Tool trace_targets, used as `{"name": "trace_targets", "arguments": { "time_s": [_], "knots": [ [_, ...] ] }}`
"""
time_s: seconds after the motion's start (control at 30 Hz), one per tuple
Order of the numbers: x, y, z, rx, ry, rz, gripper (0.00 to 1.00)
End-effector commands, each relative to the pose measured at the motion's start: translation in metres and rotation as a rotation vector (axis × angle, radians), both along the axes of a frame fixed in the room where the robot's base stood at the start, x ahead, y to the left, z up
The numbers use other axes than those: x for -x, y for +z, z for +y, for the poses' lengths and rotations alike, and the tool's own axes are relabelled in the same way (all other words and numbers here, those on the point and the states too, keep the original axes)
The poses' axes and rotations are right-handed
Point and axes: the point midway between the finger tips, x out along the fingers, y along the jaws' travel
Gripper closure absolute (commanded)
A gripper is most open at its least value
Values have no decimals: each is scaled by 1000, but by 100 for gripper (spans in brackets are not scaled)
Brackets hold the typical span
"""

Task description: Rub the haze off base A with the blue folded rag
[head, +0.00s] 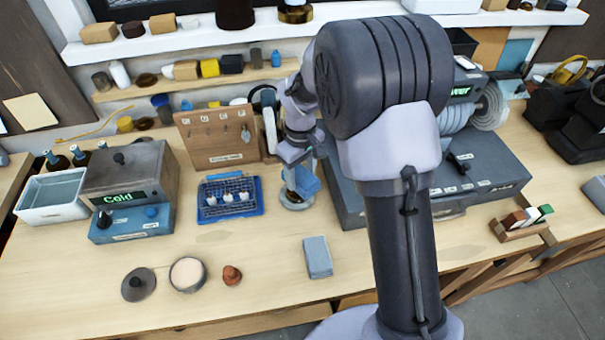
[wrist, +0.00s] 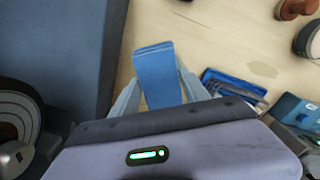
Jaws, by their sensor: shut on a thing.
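The blue folded rag (wrist: 156,76) is between the fingers of my gripper (wrist: 160,92) in the wrist view. In the head view my gripper (head: 295,168) points down at the bench, left of my arm's large links, with the rag (head: 307,182) at its fingertips. A round, metallic base (head: 297,203) stands on the bench directly under the rag. The rag covers part of it, and I cannot tell whether they touch. No letter is readable on this base, and any haze is too small to see. The wrist view does not show the base clearly.
A blue tray with small white pieces (head: 230,213) lies left of the base, and a dark grey case (head: 345,205) stands close on its right. A grey-blue block (head: 317,257), an open round tin (head: 188,274) and its lid (head: 138,284) lie nearer the front.

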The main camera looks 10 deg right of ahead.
Motion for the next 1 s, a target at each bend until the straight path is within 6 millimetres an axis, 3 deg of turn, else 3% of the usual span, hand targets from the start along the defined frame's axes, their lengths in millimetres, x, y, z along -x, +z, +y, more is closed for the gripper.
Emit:
{"name": "trace_targets", "arguments": {
  "time_s": [0.3, 0.7, 1.0],
  "knots": [
    [1, 23, 4, 0, -2, 0, 90],
    [2, 25, 5, 0, -3, 0, 90],
    [31, 53, 6, -1, -3, -1, 90]
  ]
}}
